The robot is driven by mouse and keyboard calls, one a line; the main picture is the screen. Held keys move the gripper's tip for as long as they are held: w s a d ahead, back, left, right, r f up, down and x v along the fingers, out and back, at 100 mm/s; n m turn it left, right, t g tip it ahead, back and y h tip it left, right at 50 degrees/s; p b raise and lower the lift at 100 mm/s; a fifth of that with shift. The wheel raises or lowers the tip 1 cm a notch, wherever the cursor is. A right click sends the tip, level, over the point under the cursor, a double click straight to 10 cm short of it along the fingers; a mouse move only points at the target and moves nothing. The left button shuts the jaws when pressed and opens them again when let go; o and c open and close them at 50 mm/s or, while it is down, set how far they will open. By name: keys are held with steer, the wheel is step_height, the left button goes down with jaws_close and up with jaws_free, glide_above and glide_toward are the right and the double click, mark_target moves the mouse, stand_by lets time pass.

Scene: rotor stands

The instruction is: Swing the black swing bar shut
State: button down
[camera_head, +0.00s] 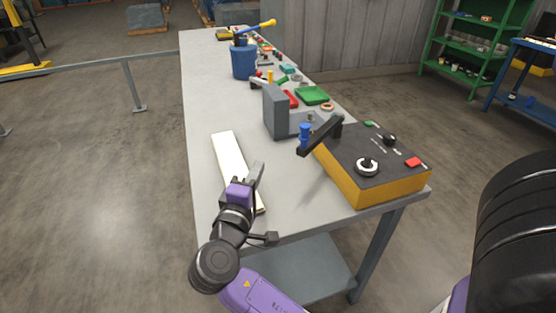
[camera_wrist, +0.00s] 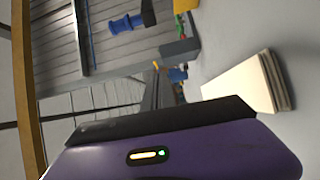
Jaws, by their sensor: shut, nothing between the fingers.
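The black swing bar (camera_head: 322,135) is mounted at the back left corner of a yellow box with a black top (camera_head: 350,150). The bar sticks out to the left past the box's edge, over the table. A blue knob (camera_head: 304,135) stands up near its free end. In the wrist view the blue knob (camera_wrist: 125,23) and part of the bar (camera_wrist: 148,12) show at the top. My gripper (camera_head: 260,166) is shut and empty. It is left of the knob and nearer the front, apart from the bar, above the table beside a cream board.
The cream board (camera_head: 226,148) lies on the grey table (camera_head: 207,95), partly hidden by my arm. A grey L-shaped block (camera_head: 275,112) stands just behind the bar. A green tray (camera_head: 312,95) and a blue bin (camera_head: 243,62) are farther back. The box top carries a round dial (camera_head: 367,167).

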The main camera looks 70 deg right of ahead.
steer(key=d+g+p, duration=0.1)
steer(key=d+p, duration=0.1)
steer(key=d, duration=0.9)
steer(key=shift+s+a+f+p, duration=0.1)
steer(key=shift+s+a+p, duration=0.15)
steer(key=shift+s, duration=0.5)
steer(key=shift+s+a+p, duration=0.15)
steer(key=shift+s+a, duration=0.2)
steer(key=shift+s, duration=0.45)
steer(key=shift+s+a+f+p, duration=0.1)
steer(key=shift+s+a+p, duration=0.15)
steer(key=shift+s, duration=0.5)
steer(key=shift+a, duration=0.1)
